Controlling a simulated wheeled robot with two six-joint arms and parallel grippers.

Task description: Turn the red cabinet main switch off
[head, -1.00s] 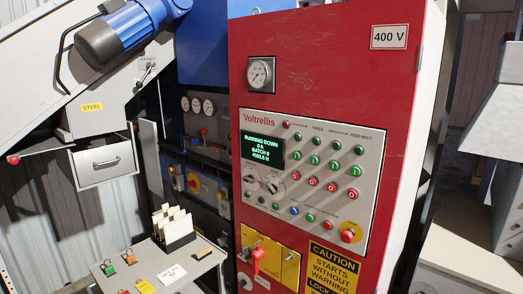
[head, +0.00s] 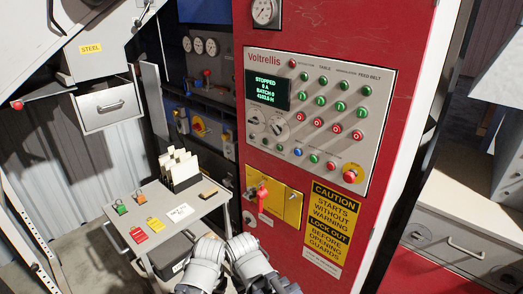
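The main switch, a red rotary handle (head: 262,193), sits on a yellow plate (head: 291,206) low on the front of the red cabinet (head: 399,132). Its handle points roughly up and down, with a slight tilt. The display (head: 267,90) above it reads "STOPPED". Pale parts of my two arms show at the bottom centre, below and in front of the switch, apart from it in the picture. I cannot make out gripper fingers on either arm. Nothing covers the switch.
A small grey table (head: 207,209) stands left of the switch, with coloured padlocks or tags, a card holder (head: 184,178) and a white note (head: 180,212). A red emergency button (head: 350,176) sits on the control panel (head: 377,88). A caution sign (head: 331,218) is right of the switch.

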